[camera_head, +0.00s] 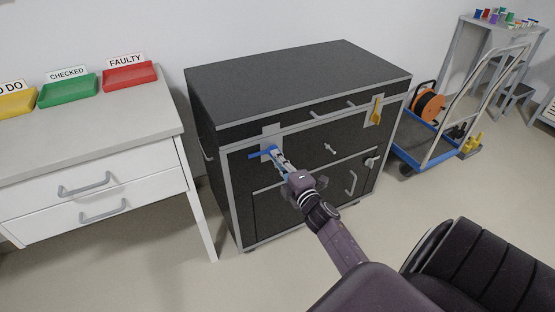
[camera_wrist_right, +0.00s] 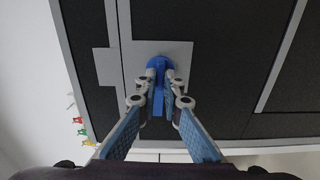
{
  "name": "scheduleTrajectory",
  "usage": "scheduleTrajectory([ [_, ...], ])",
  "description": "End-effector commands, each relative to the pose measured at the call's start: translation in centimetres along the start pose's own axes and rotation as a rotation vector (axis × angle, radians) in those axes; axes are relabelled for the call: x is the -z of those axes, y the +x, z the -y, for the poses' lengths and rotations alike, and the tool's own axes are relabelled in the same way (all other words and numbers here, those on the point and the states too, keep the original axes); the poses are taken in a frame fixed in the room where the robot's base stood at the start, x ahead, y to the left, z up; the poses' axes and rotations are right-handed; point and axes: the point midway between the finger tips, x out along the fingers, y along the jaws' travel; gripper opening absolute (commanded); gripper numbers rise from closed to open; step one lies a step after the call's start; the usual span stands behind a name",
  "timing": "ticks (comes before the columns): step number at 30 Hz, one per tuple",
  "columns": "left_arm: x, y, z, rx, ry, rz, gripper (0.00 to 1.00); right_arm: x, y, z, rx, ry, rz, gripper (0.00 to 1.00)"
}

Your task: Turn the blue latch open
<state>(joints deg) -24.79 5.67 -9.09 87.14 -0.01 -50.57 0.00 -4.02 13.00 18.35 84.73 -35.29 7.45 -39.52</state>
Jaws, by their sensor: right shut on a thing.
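The blue latch (camera_head: 262,153) is on a grey plate at the upper left of the black cabinet's front (camera_head: 300,130). In the head view its handle points to the left, about level. In the right wrist view the blue latch (camera_wrist_right: 159,80) shows a round hub with a bar between the fingers. My right gripper (camera_head: 277,156) is shut on the latch, its fingertips (camera_wrist_right: 160,95) on both sides of the bar. My left gripper is not in view.
A yellow latch (camera_head: 376,110) sits at the cabinet's upper right, with a small grey handle (camera_head: 330,148) between. A white table (camera_head: 110,128) with yellow, green and red trays (camera_head: 130,77) stands left. A blue trolley (camera_head: 436,150) with an orange reel stands right.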

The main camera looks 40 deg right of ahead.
Motion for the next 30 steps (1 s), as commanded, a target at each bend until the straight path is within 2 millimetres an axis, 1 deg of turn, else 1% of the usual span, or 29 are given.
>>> scheduleTrajectory([
  [7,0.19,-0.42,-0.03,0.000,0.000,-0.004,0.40,0.02,-0.04,0.15,0.002,-0.044,0.000,0.00],
  [19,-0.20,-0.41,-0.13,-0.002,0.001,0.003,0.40,0.01,-0.05,0.16,0.003,-0.049,0.000,0.00],
  [20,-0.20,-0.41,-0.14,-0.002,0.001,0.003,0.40,0.01,-0.05,0.16,0.003,-0.049,0.000,0.10],
  [24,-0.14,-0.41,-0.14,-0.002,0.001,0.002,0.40,0.00,-0.04,0.13,0.002,-0.048,0.000,0.25],
  [30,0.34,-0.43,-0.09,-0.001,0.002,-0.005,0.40,0.00,-0.02,0.07,0.001,-0.047,0.000,0.25],
])
